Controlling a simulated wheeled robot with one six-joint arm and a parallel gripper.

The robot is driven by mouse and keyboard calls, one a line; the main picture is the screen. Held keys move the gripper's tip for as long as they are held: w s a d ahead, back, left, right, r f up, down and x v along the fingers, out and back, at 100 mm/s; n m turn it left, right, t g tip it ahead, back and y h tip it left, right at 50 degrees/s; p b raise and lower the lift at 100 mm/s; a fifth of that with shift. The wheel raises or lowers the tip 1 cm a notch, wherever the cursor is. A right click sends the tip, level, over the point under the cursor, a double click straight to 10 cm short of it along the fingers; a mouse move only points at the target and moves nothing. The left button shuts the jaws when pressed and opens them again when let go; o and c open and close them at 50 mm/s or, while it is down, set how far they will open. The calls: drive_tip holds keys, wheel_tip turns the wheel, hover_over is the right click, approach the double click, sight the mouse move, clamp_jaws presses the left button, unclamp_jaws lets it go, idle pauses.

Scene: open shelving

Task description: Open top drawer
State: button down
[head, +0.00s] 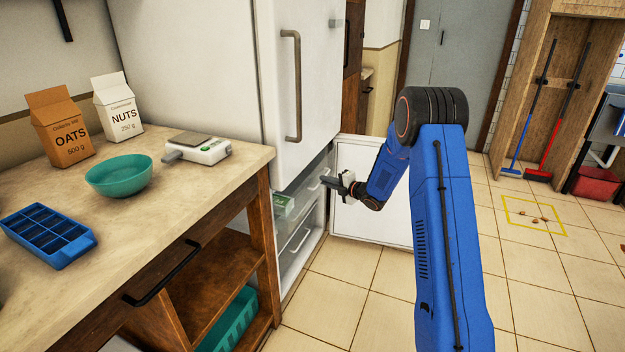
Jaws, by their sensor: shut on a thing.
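The lower compartment of the white fridge (200,70) stands open, its door (358,225) swung out to the right. Inside are clear-fronted drawers. The top drawer (312,172) is in the upper part of the compartment, and a green-and-white package (283,206) shows at its left. My gripper (332,184) is at the front of this top drawer, shut on its handle, which the fingers mostly hide. I cannot tell how far the drawer is pulled out. A lower drawer (296,255) with a pale handle is below it.
The wooden counter (190,185) at left carries a teal bowl (119,176), a blue tray (48,237), a scale (197,149) and two cartons. The open door stands close behind my gripper. Tiled floor (345,290) is clear in front.

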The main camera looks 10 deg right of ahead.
drive_tip(key=s+d, duration=1.1)
drive_tip(key=d, duration=0.4)
drive_tip(key=shift+d, duration=0.1)
drive_tip(key=c, duration=1.9)
unclamp_jaws()
drive_tip(key=v, duration=1.7)
drive_tip(key=shift+s, duration=0.2)
drive_tip(key=shift+d, duration=0.15)
